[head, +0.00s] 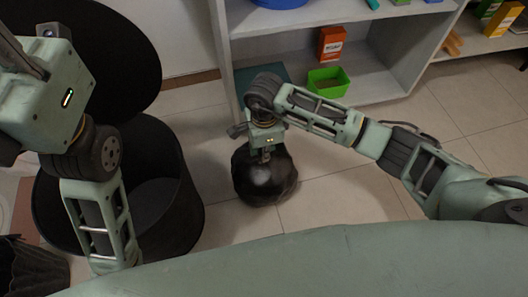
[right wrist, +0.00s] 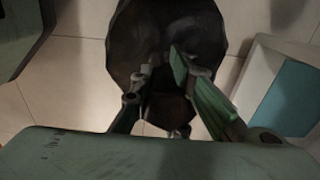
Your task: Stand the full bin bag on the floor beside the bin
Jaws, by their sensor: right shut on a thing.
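The full bin bag (head: 266,180) is black, round and shiny. In the head view it is upright at floor level on the tiles, to the right of the bin; I cannot tell whether its base touches the floor. The bin (head: 178,215) is black and round, with its top open. My right gripper (head: 264,153) points down at the bag's top and is shut on it. In the right wrist view the bag (right wrist: 190,25) fills the space beyond the fingers (right wrist: 160,75). My left arm crosses over the bin; its fingers are not in view.
A grey shelf unit (head: 395,82) stands behind the bag, holding a green box (head: 328,82) and an orange packet (head: 331,43). A large black disc (head: 115,55) is behind the bin. A dark ribbed container (head: 30,270) is at lower left. Floor to the bag's right is clear.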

